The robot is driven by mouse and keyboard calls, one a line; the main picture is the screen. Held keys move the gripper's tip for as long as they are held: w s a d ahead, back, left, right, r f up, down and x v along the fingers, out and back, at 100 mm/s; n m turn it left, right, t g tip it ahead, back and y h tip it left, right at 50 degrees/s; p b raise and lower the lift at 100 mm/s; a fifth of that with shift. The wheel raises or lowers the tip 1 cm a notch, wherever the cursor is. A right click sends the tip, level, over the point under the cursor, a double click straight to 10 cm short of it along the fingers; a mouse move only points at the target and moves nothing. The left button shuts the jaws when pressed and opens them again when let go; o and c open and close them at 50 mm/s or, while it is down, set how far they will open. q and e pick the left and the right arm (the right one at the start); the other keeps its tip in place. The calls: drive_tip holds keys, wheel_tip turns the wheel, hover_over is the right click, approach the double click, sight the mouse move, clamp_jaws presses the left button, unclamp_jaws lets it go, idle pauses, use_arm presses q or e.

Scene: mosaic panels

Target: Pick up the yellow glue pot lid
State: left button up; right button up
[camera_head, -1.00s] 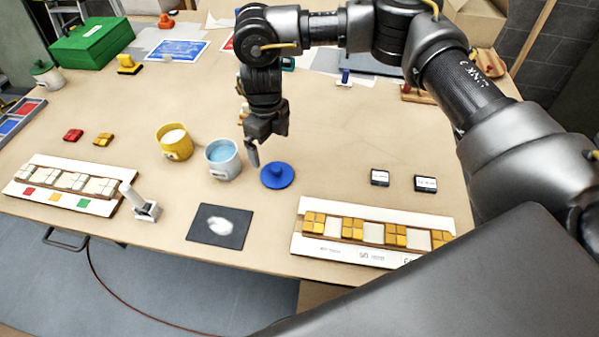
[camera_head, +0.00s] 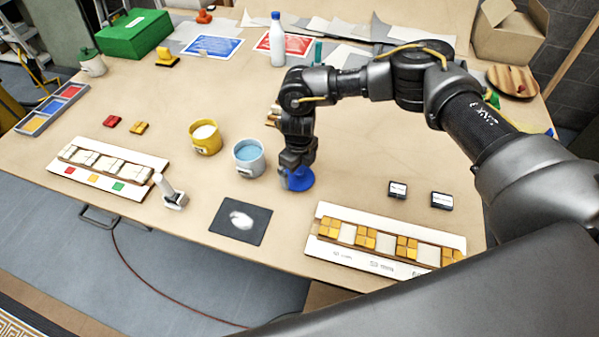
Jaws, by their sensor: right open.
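The yellow glue pot (camera_head: 205,138) stands open with white content, left of the open light-blue pot (camera_head: 249,158) with blue content. No yellow lid can be made out for certain. A small yellow object (camera_head: 166,57) sits on a dark base at the back left; I cannot tell if it is a lid. A blue lid (camera_head: 302,182) lies right of the light-blue pot. My right gripper (camera_head: 287,178) is open, pointing down at the blue lid and partly covering it. Whether it touches the lid is unclear. My left gripper is not in view.
A tan item (camera_head: 272,117) is partly hidden behind my right arm. A dark mat (camera_head: 241,222) with a white patch, a white-handled tool (camera_head: 170,192) and a panel with orange tiles (camera_head: 385,264) lie in front. A white bottle (camera_head: 277,42) stands at the back.

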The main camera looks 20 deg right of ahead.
drive_tip(key=shift+f, duration=0.7)
drive_tip(key=c, duration=0.8)
drive_tip(key=shift+r, duration=0.1)
